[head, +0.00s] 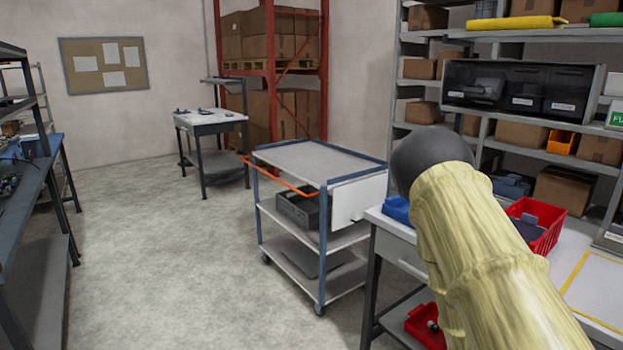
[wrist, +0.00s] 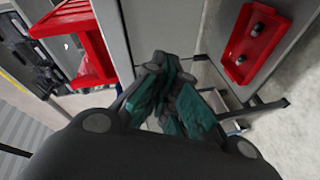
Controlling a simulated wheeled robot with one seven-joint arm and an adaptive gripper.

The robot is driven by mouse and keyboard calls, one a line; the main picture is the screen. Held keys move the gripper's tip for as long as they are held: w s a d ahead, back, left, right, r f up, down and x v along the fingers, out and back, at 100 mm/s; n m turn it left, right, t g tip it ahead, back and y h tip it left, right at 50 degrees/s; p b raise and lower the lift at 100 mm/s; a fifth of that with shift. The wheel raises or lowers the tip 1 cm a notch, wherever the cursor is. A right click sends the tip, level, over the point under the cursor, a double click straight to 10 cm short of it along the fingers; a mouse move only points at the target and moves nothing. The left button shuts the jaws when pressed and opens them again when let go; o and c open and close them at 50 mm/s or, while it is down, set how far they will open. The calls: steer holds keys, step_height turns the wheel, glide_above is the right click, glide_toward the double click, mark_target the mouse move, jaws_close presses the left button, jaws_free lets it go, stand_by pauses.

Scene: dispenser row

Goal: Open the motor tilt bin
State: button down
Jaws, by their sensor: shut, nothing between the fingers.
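A row of dark tilt bins (head: 525,90) sits in a black housing on the shelving at the upper right of the head view. Several bin fronts carry small white labels that are too small to read, so I cannot tell which is the motor bin. The fronts look dark and see-through, and I see none clearly tilted out. My gripper (wrist: 172,95) shows in the wrist view, shut and empty, with teal pads together. It is hidden in the head view behind my pale-sleeved arm. The tilt bins do not clearly show in the wrist view.
A red bin (head: 536,226) and a blue item (head: 397,208) stand on the white workbench (head: 590,270). A red tray (head: 424,326) lies on the bench's lower shelf. A cart (head: 320,165) with an orange handle stands left of the bench. The floor left of it is clear.

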steer(key=s+a+f+m+g+y, duration=0.2)
steer(key=s+a+f, duration=0.5)
steer(key=s+f, duration=0.5)
steer(key=s+a+f+m+g+y, duration=0.2)
steer(key=s+a+f+g+y, duration=0.3)
steer(key=s+f, duration=0.7)
steer(key=s+a+g, duration=0.2)
steer(key=a, duration=0.1)
steer(key=shift+s+a+f+m, duration=0.25)
steer(key=shift+m, duration=0.15)
steer(key=c, duration=1.8)
jaws_free()
steer(key=s+a+f+m+g+y, duration=0.1)
steer(key=s+a+g, duration=0.1)
steer(key=s+a, duration=0.2)
steer(key=s+a+f+m+g+y, duration=0.1)
steer(key=s+a, duration=0.3)
steer(key=s, duration=0.6)
steer(key=shift+g+y, duration=0.3)
steer(key=shift+g, duration=0.1)
steer(key=o, duration=0.4)
steer(key=shift+a, duration=0.1)
steer(key=shift+c, duration=0.2)
